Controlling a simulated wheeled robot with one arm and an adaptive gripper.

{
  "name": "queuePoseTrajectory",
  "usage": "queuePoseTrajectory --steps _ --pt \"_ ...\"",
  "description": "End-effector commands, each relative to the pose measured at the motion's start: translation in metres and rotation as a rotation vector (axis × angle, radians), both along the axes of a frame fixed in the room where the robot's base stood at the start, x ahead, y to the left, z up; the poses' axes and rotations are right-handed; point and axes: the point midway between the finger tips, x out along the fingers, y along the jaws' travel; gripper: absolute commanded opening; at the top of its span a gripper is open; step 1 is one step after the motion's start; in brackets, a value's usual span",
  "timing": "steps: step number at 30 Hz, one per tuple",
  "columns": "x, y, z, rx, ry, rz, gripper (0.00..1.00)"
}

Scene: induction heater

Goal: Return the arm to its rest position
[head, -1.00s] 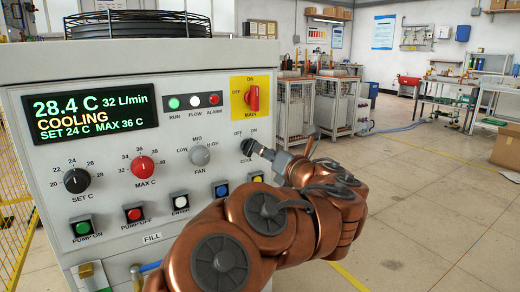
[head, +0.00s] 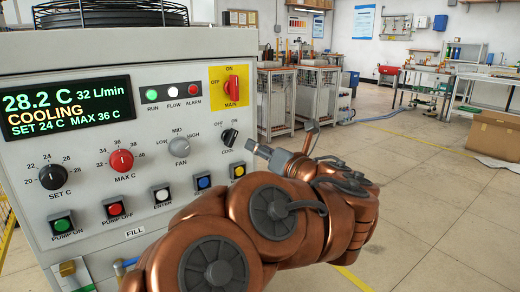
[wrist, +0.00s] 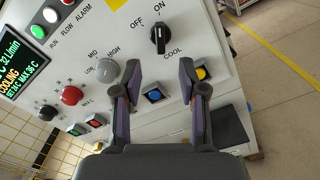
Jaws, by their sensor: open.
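My gripper (head: 286,146) is at the right of the heater's control panel (head: 130,215) in the head view, with my copper-coloured arm reaching up from the bottom. In the wrist view my gripper (wrist: 165,82) has its two fingers apart with nothing between them. The black COOL knob (head: 229,137) is uncovered, and its pointer leans to the upper right, toward ON. It also shows beyond the fingertips in the wrist view (wrist: 160,38). The display (head: 66,107) reads 28.2 C, 32 L/min, COOLING, SET 24 C, MAX 36 C.
A red MAIN switch (head: 232,88), a SET C knob (head: 52,176), a red MAX C knob (head: 121,161) and a row of push buttons are on the panel. Open floor (head: 430,220) lies to the right. A cardboard box (head: 495,135) stands at the far right.

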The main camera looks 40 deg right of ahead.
Motion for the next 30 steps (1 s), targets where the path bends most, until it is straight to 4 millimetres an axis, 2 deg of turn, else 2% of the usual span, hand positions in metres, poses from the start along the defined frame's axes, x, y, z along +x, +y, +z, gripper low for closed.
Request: queuePoseTrajectory --steps 14,17,20,23,27,30 --pt "0.0 0.0 0.0 0.0 0.0 0.0 0.42" --pt "0.001 -0.001 0.005 0.007 -0.004 -0.009 0.42" --pt "0.002 -0.005 0.022 0.04 -0.017 -0.041 0.42" --pt "0.005 -0.014 0.05 0.111 -0.049 -0.105 0.42" --pt "0.003 -0.03 0.089 0.261 -0.105 -0.226 0.42" --pt "0.0 -0.041 0.11 0.384 -0.144 -0.308 0.42"
